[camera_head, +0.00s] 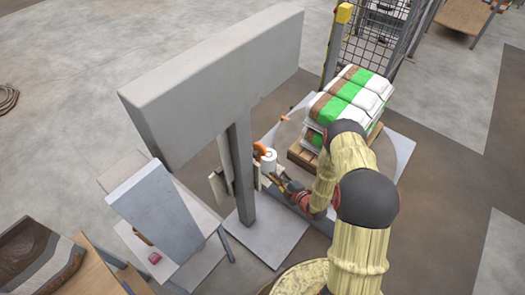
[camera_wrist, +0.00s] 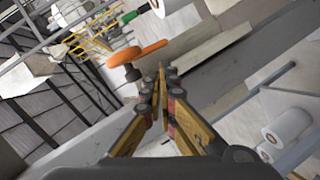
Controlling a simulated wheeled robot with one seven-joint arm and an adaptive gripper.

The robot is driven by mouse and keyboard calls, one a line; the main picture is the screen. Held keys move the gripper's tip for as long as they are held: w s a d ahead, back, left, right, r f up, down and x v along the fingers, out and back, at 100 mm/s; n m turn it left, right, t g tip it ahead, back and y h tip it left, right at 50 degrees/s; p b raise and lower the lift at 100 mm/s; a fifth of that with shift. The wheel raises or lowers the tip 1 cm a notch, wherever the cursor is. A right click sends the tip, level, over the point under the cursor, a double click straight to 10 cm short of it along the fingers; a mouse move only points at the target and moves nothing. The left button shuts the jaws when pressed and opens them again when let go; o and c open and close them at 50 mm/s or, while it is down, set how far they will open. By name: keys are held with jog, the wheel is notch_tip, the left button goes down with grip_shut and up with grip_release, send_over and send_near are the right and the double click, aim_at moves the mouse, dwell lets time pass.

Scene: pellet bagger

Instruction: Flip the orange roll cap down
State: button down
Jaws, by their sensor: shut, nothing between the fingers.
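The orange roll cap (camera_head: 260,149) shows at the upper left of a small white film roll (camera_head: 268,161), beside the grey post. In the wrist view an orange part (camera_wrist: 92,54) with a long orange lever or edge (camera_wrist: 150,49) lies just beyond and to the left of my fingertips; I take it for the same cap. My gripper (camera_head: 277,182) is below and slightly right of the roll in the head view. In the wrist view my gripper (camera_wrist: 161,78) has its fingertips together and holds nothing. A small gap seems to separate them from the orange part; contact cannot be told.
A large grey machine head on a post (camera_head: 241,170) stands close left of my gripper. A pallet of green, white and brown bags (camera_head: 350,95) is behind my arm. White rolls (camera_wrist: 287,126) show at right in the wrist view.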

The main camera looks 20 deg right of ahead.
aim_at(260, 152)
notch_tip(260, 152, up, 7)
jog(key=w+n+t+y, duration=0.1)
jog(key=n+t, duration=0.1)
jog(key=n, duration=0.1)
jog(key=shift+w+a+f+t, duration=0.15)
jog(key=shift+a+f+t, duration=0.1)
jog(key=shift+t, duration=0.15)
jog(key=shift+w, duration=0.1)
jog(key=b+x, duration=0.2)
jog(key=x, duration=0.7)
jog(key=shift+w+a, duration=0.2)
jog(key=shift+w, duration=0.15)
jog(key=shift+w+d, duration=0.1)
jog(key=shift+d, duration=0.05)
jog(key=shift+w+d+m, duration=0.15)
jog(key=shift+d+m, duration=0.05)
jog(key=shift+m, duration=0.2)
